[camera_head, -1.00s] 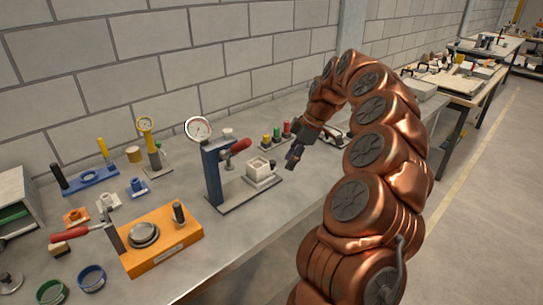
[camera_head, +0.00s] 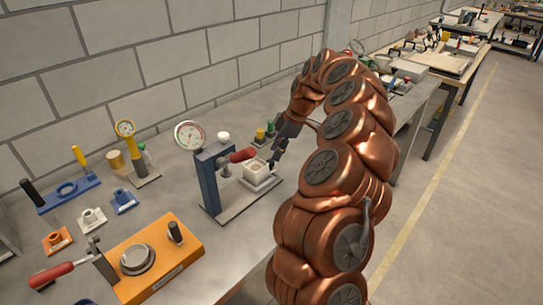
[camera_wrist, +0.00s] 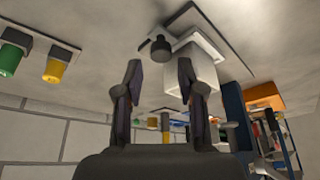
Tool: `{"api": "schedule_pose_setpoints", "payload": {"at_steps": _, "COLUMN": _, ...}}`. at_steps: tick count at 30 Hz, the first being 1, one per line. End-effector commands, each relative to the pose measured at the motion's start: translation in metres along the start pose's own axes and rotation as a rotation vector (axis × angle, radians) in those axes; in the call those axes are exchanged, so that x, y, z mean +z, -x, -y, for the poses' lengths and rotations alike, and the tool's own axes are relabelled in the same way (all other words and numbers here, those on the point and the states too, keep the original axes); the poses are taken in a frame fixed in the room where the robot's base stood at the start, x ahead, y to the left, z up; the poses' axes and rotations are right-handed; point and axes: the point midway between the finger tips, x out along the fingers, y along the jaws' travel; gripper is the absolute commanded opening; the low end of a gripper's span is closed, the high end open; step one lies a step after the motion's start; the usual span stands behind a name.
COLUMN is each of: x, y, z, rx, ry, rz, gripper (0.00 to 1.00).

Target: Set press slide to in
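The press (camera_head: 208,182) stands on the bench with a blue column, a round gauge and a red-handled lever (camera_head: 242,155). A white block-shaped slide (camera_head: 257,172) sits on its grey base plate, right of the column. In the wrist view the white block (camera_wrist: 200,78) shows with a dark round knob (camera_wrist: 160,47) on its near side. Contact with the knob cannot be told.
An orange fixture (camera_head: 160,262) with a red-handled lever stands at front left. A small gauge stand (camera_head: 140,170) is left of the press. Green and yellow pieces (camera_head: 262,135) stand on a plate behind my gripper. The bench front right of the press is clear.

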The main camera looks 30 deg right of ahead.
Motion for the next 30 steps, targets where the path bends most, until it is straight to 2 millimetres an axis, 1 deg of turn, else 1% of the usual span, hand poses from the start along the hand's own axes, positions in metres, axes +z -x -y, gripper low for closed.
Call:
{"api": "schedule_pose_setpoints", "payload": {"at_steps": 4, "x": -0.003, "y": -0.019, "z": 0.002, "rx": -0.007, "ry": 0.002, "rz": 0.0, "gripper": 0.39}}
{"api": "schedule_pose_setpoints", "payload": {"at_steps": 9, "x": -0.001, "y": -0.035, "z": 0.002, "rx": -0.006, "ry": 0.001, "rz": 0.001, "gripper": 0.39}}
{"api": "schedule_pose_setpoints", "payload": {"at_steps": 13, "x": -0.001, "y": -0.039, "z": 0.001, "rx": -0.004, "ry": 0.001, "rz": 0.0, "gripper": 0.39}}
{"api": "schedule_pose_setpoints", "payload": {"at_steps": 20, "x": -0.001, "y": -0.04, "z": 0.001, "rx": -0.003, "ry": 0.001, "rz": 0.0, "gripper": 0.39}}
{"api": "schedule_pose_setpoints", "payload": {"at_steps": 30, "x": -0.001, "y": -0.04, "z": 0.001, "rx": -0.003, "ry": 0.002, "rz": 0.0, "gripper": 0.04}}
